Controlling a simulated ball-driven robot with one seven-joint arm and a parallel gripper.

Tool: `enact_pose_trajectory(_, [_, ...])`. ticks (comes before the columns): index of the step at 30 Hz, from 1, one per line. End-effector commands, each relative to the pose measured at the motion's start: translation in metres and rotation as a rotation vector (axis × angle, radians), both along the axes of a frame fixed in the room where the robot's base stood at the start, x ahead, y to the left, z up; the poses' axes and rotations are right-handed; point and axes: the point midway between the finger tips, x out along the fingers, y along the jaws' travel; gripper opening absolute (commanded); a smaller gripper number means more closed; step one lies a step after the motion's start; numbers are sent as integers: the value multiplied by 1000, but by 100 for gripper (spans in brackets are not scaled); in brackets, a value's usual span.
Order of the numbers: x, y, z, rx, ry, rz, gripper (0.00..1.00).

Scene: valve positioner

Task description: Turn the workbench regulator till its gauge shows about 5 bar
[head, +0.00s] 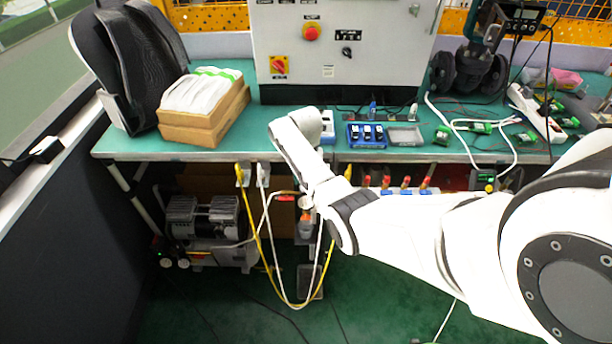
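The regulator (306,226) appears as a small orange and dark fitting below the front edge of the workbench, partly covered by my arm. A small round pale gauge (306,202) sits at its top. The gauge is too small for its needle or reading to be made out. My white arm reaches in from the right and bends up to the bench's front edge, just above the regulator. The fingers of my gripper do not show, so any contact with the regulator is hidden.
The green workbench (255,146) carries a control cabinet (345,75), a cardboard box (205,125) and a blue tray (352,143). Below stand a compressor (205,228) and a yellow hose (262,235) looping close to the regulator. Red-topped valves (405,184) line the bench front.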

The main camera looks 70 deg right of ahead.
Motion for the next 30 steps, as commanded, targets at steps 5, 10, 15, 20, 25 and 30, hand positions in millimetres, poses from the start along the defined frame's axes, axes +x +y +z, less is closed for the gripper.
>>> enact_pose_trajectory(5, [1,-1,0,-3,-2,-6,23])
enact_pose_trajectory(10, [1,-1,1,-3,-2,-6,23])
enact_pose_trajectory(15, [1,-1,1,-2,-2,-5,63])
enact_pose_trajectory(20, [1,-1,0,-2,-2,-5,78])
enact_pose_trajectory(25, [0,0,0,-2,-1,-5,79])
enact_pose_trajectory(30, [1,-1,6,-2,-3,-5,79])
